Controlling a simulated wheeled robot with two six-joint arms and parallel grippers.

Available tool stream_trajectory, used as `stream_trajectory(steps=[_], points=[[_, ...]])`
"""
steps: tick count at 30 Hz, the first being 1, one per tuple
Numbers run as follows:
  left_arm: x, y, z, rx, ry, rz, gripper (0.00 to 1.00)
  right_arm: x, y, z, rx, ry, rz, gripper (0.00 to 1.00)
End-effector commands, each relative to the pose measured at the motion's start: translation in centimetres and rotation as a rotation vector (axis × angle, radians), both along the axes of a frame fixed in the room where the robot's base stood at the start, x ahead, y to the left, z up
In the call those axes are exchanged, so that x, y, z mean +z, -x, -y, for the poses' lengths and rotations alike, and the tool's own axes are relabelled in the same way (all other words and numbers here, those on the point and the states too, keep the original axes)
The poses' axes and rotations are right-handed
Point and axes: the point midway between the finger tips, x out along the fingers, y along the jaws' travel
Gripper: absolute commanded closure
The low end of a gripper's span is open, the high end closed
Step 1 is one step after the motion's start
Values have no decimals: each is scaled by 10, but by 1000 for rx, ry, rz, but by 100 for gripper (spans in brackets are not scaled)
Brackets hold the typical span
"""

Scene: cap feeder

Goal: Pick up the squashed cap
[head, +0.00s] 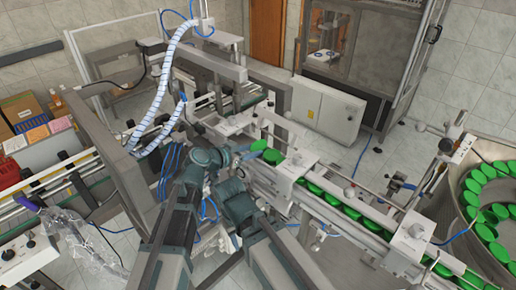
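Green caps lie in a row along the feeder rail (375,219). At the rail's upper left end, a green cap (272,156) sits apart from the row, and a smaller green piece (259,145) shows just up and left of it. I cannot tell for sure which is squashed. My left gripper (247,153) is just left of these green pieces, its fingers small and dark. I cannot tell whether it touches them or is open. My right arm ends close to the left one, below it in the picture; its fingers are not clear.
A round metal bowl (461,203) full of green caps stands at the right. White clamp blocks (290,170) and a frame with a coiled hose (164,85) crowd the space around my grippers. Cardboard boxes (20,108) stand at the far left.

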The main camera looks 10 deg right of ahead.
Motion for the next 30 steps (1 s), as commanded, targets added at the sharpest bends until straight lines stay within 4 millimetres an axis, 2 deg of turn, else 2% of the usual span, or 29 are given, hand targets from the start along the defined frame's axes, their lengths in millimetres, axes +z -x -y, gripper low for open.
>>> stream_trajectory(steps=[1, 2, 11, 17, 23, 30], points=[[0, 0, 0, 0, 0, 0, 95, 0, 0, 0, 0, 0, 0, 50], [0, 0, 0, 0, 0, 0, 100, 0, 0, 0, 0, 0, 0, 50], [1, 0, 0, 0, 0, 0, 100, 1, 0, 0, 0, 0, 0, 50], [10, 0, 0, 0, 0, 0, 100, 10, 0, 0, 1, 0, 0, 50], [34, 0, 0, 0, 0, 0, 100, 34, 0, 0, 3, 0, -1, 50], [72, 0, 0, 0, 0, 0, 100, 72, 1, 0, -7, 0, -2, 50]])
